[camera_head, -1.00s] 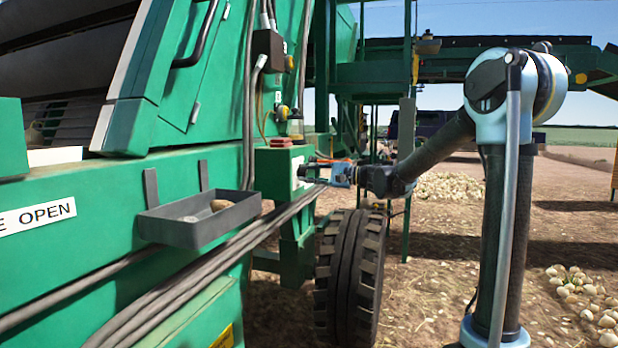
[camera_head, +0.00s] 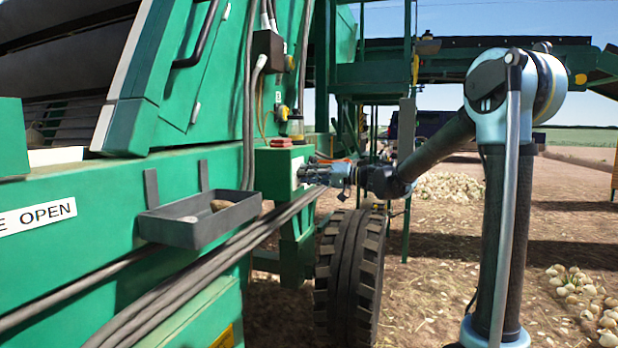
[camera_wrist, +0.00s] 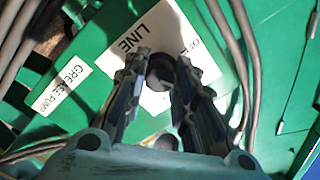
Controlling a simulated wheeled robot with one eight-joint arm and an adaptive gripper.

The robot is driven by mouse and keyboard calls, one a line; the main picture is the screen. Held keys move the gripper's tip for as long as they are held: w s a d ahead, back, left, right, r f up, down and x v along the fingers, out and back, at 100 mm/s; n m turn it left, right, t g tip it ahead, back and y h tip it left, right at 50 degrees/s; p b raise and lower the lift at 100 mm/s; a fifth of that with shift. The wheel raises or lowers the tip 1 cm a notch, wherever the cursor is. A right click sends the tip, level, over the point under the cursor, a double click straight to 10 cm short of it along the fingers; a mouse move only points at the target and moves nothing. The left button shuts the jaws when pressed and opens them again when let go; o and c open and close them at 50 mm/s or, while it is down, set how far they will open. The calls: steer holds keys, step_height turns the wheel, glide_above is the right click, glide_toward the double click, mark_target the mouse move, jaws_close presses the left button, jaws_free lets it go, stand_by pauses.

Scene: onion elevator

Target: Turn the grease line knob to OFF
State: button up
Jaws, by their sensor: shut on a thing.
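The grease line knob (camera_wrist: 160,70) is a small dark knob on a white plate in the wrist view. My gripper (camera_wrist: 161,82) has one finger on each side of it and is shut on it. The white label (camera_wrist: 126,42) beside it reads "LINE", with a partly hidden "OF..." to the right of the knob. The fingers cover much of the knob and plate, so I cannot tell which way the knob points. In the head view my gripper (camera_head: 312,173) reaches the side of a green box (camera_head: 276,168); the knob is too small to make out there.
A second label reading "GREASE PUMP" (camera_wrist: 60,89) lies left of the fingers. Grey cables (camera_wrist: 238,50) run close by on the right. A grey tray (camera_head: 200,222) and thick hoses (camera_head: 215,262) are mounted near the box. A large tyre (camera_head: 350,272) stands below my gripper.

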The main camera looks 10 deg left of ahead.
steer(key=n, duration=0.6)
steer(key=shift+f, duration=0.15)
steer(key=n, duration=0.7)
steer(key=shift+w, duration=0.1)
stand_by(0.4)
steer(key=o, duration=1.1)
steer(key=shift+d, duration=0.1)
steer(key=d, duration=1.1)
steer(key=shift+s+d, duration=0.4)
